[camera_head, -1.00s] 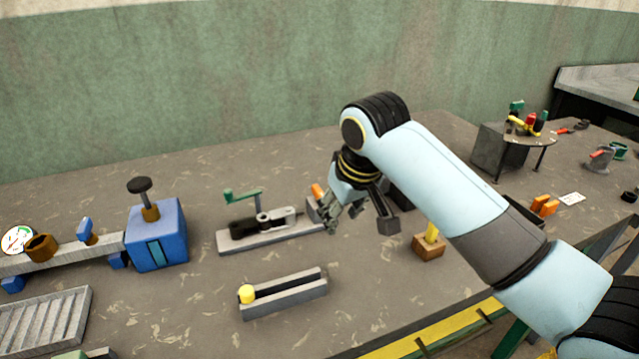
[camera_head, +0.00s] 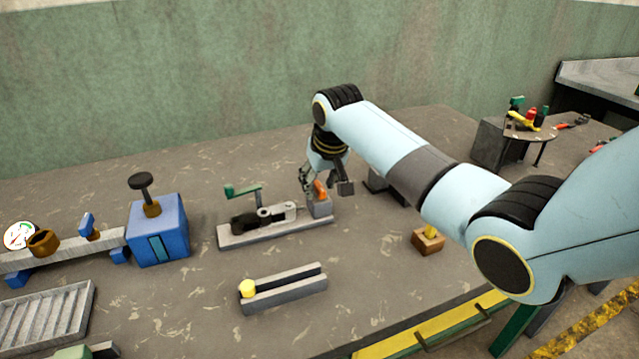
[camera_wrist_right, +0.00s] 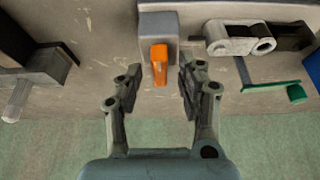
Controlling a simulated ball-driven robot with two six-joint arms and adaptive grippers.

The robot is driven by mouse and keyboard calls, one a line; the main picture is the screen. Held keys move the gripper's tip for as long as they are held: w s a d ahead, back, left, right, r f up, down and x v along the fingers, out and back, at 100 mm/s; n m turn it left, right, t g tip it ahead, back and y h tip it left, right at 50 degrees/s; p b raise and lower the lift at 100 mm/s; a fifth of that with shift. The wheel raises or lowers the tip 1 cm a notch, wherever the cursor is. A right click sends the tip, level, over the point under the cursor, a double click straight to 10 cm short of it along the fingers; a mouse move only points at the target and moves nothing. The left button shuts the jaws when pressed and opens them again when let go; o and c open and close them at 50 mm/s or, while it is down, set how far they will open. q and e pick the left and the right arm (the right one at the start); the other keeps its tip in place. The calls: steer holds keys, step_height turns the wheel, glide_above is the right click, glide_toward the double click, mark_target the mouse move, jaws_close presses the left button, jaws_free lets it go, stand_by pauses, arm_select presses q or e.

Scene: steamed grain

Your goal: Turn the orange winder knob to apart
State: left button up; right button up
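The orange winder knob (camera_head: 320,189) stands on a small grey block (camera_head: 320,207) at the right end of a grey base plate. In the right wrist view the knob (camera_wrist_right: 159,64) is a short upright-looking bar in front of its grey block (camera_wrist_right: 158,24). My right gripper (camera_head: 310,187) is at the knob in the head view. In the wrist view its open fingers (camera_wrist_right: 154,78) stand to either side of the knob, with gaps on both sides; the right finger is nearer to it. My left gripper is not in view.
On the same plate (camera_head: 275,237) are a dark and grey link and a green crank handle (camera_head: 242,190). A grey slotted rail (camera_head: 287,292) with a yellow knob lies in front. A blue box (camera_head: 158,232) stands left, a wooden block (camera_head: 428,241) right.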

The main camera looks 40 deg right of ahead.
steer(key=shift+w+f, duration=0.1)
steer(key=shift+f, duration=0.05)
steer(key=shift+c, duration=0.4)
jaws_close()
